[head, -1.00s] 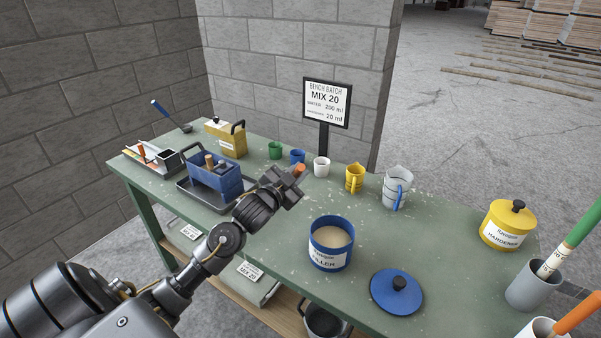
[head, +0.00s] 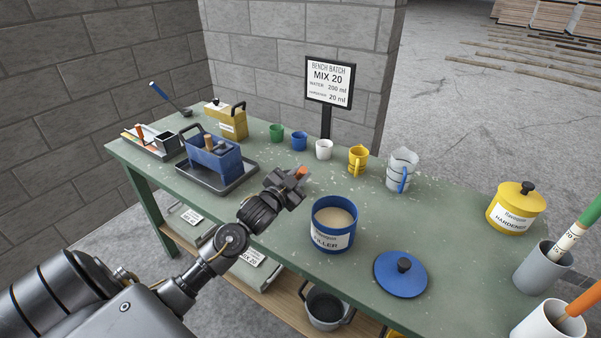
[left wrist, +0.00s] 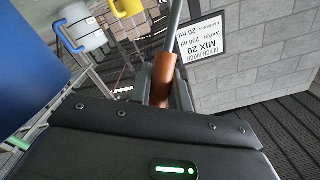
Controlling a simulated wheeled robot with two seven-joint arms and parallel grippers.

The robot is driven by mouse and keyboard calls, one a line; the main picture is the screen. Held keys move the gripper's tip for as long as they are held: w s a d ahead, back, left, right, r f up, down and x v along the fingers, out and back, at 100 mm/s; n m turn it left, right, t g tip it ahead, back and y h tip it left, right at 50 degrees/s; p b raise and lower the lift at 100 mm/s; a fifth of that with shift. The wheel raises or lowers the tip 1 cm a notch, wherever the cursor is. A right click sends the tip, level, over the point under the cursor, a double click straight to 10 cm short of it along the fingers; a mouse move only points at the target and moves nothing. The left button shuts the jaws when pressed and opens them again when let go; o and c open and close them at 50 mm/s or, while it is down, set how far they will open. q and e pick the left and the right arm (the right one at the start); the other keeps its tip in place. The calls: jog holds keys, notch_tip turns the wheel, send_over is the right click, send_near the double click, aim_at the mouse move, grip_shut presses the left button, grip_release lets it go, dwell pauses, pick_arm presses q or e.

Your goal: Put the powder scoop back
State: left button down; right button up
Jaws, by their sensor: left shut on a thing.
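My left gripper (head: 297,178) is shut on the orange-brown handle (head: 302,172) of a tool that I take to be the powder scoop. In the left wrist view the handle (left wrist: 162,80) sits between the fingers and a grey shaft runs up out of the picture; its bowl is out of sight. The gripper appears above the bench, left of and behind the open blue filler tub (head: 333,240), which holds pale powder. The tub's blue lid (head: 400,283) lies on the bench at its right. My right gripper is not in view.
A blue caddy (head: 217,165) on a dark tray stands left. Green (head: 276,133), blue (head: 298,141) and white (head: 323,149) cups, a yellow jug (head: 357,160) and a clear jug (head: 401,168) line the back. A yellow hardener tub (head: 515,207) and tool-holding cups (head: 540,268) stand right.

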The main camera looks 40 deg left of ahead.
aim_at(301, 175)
pick_arm(q)
jog(key=shift+f, duration=0.1)
dwell(0.4)
jog(key=shift+f+b, duration=0.35)
jog(key=shift+f, duration=0.15)
jog(key=c, duration=0.6)
grip_release()
jog(key=d+r+p, duration=0.1)
jog(key=s+r+p, duration=0.1)
jog(key=r+p, duration=0.1)
jog(key=s+d+r+p, duration=0.1)
jog(key=p, duration=0.1)
jog(key=shift+d+r, duration=0.2)
jog(key=shift+d, duration=0.15)
jog(key=s+d+r+p, duration=0.3)
jog(key=r+p, duration=0.2)
jog(key=shift+d+p, duration=0.2)
jog(key=shift+p, duration=0.15)
jog(key=shift+w+f, duration=0.1)
dwell(0.4)
